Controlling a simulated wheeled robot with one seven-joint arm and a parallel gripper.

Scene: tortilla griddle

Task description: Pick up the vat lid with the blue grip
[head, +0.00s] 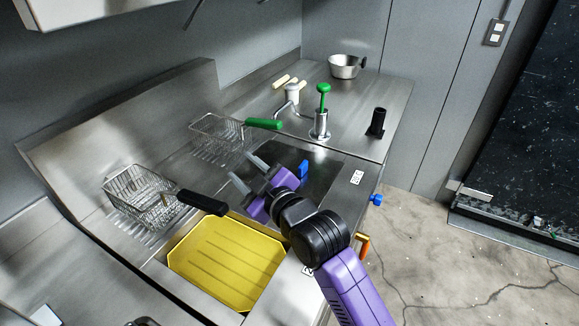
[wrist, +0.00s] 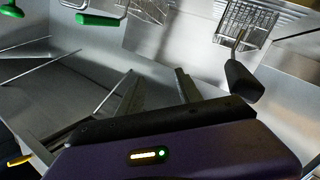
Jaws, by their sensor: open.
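The vat lid (head: 318,186) is a dark flat metal plate over the rear vat in the head view, partly hidden by my arm. Its blue grip (head: 303,170) stands up from it, just right of my gripper. My gripper (head: 241,167) is open and empty, its fingers pointing up and left toward the back of the fryer, past the blue grip. In the wrist view, the two fingers of my gripper (wrist: 155,85) are spread with nothing between them. I cannot make out the blue grip in that view.
An open vat of yellow oil (head: 228,262) lies nearer. A black-handled basket (head: 140,195) and a green-handled basket (head: 217,138) hang along the back. A steel cylinder with a green plunger (head: 322,112), a black holder (head: 377,122) and a steel bowl (head: 345,66) stand on the far counter.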

